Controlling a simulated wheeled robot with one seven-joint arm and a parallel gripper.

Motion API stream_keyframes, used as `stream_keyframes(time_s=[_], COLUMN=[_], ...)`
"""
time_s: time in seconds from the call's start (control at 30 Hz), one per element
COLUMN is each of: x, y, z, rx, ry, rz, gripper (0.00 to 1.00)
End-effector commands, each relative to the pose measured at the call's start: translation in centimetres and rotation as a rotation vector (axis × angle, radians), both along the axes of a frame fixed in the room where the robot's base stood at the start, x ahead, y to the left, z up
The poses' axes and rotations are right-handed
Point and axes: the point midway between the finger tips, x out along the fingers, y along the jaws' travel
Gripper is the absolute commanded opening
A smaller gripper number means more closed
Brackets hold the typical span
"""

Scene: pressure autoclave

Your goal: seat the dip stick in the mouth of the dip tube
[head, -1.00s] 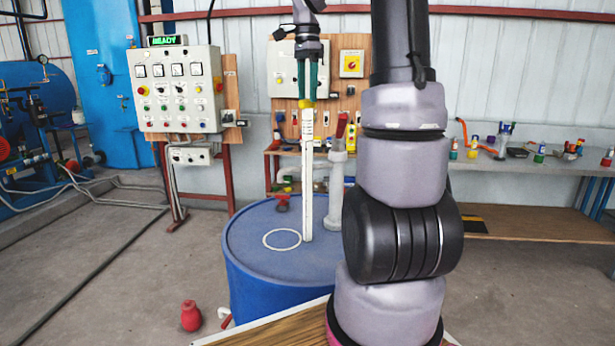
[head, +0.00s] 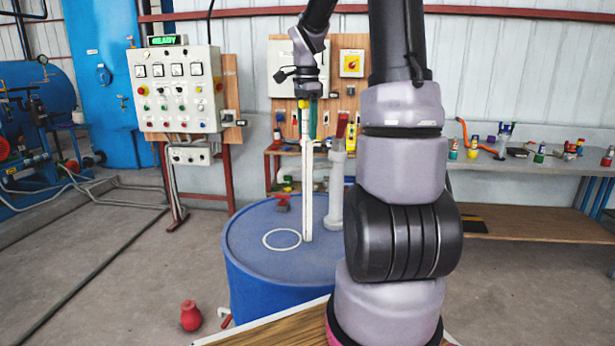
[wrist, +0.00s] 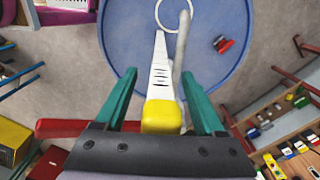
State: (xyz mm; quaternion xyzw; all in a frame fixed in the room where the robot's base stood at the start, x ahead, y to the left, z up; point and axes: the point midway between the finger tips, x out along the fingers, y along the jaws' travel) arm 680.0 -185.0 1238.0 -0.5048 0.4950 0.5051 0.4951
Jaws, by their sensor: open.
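The dip stick (head: 307,170) is a long white strip with dark marks and a yellow top. It stands about upright over the blue drum. In the wrist view the yellow top of the dip stick (wrist: 162,115) lies between my gripper's green fingers (wrist: 160,100), with gaps on both sides. My gripper (head: 308,132) is open and straddles the upper stick from above. A thin pale tube (wrist: 184,45) runs close beside the stick; I cannot tell whether it is the dip tube. The dip tube's mouth and the stick's seating cannot be made out.
The blue drum (head: 250,232) bears a white ring (head: 282,239) and a red fitting (head: 283,203). A pale upright pipe (head: 336,185) with a red handle (head: 342,124) stands close right of the stick. A control panel (head: 177,90) and a bench (head: 530,168) stand behind.

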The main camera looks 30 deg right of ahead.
Motion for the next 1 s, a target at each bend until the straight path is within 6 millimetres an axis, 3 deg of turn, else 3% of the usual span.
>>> stream_keyframes(time_s=[0.03, 0.2, 0.23, 1.0], x=[0.0, 0.01, 0.01, 0.02], y=[-0.01, -0.01, -0.01, -0.01], z=[0.01, 0.03, 0.03, 0.06], rx=[0.0, 0.0, 0.0, 0.0], ry=[0.0, 0.0, 0.0, 0.0], rz=[0.0, 0.0, 0.0, 0.001], gripper=[0.67, 0.02, 0.0, 0.0])
